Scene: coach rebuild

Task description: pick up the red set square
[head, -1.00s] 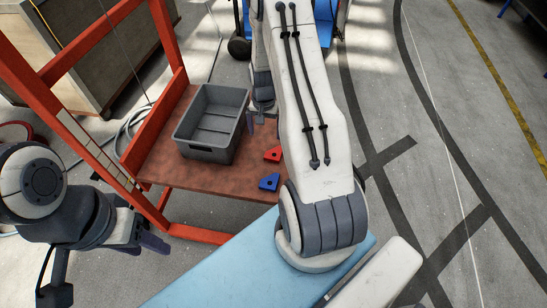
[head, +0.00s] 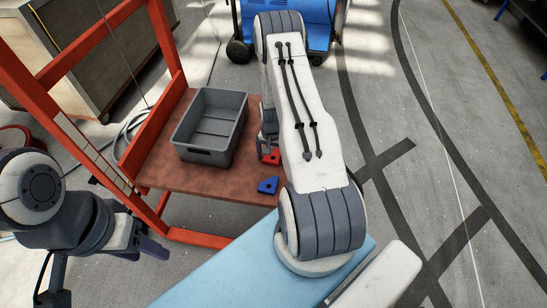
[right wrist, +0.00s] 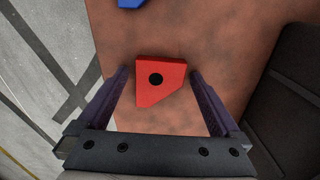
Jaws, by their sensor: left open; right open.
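The red set square (head: 271,157) lies on the brown board of the red-framed stand, partly hidden by my right arm in the head view. In the right wrist view the red set square (right wrist: 160,80) shows whole, a flat piece with a cut corner and a dark round hole. My right gripper (right wrist: 160,85) is open, with one finger on each side of the red set square and a gap at both sides. In the head view my right gripper is mostly hidden behind its arm. My left gripper (head: 153,250) is open and empty, low at the left, away from the board.
A blue set square (head: 268,185) lies on the board near the red one; its edge shows in the right wrist view (right wrist: 131,3). A grey crate (head: 207,157) stands on the brown board (head: 180,178). A light blue surface (head: 240,275) lies in front.

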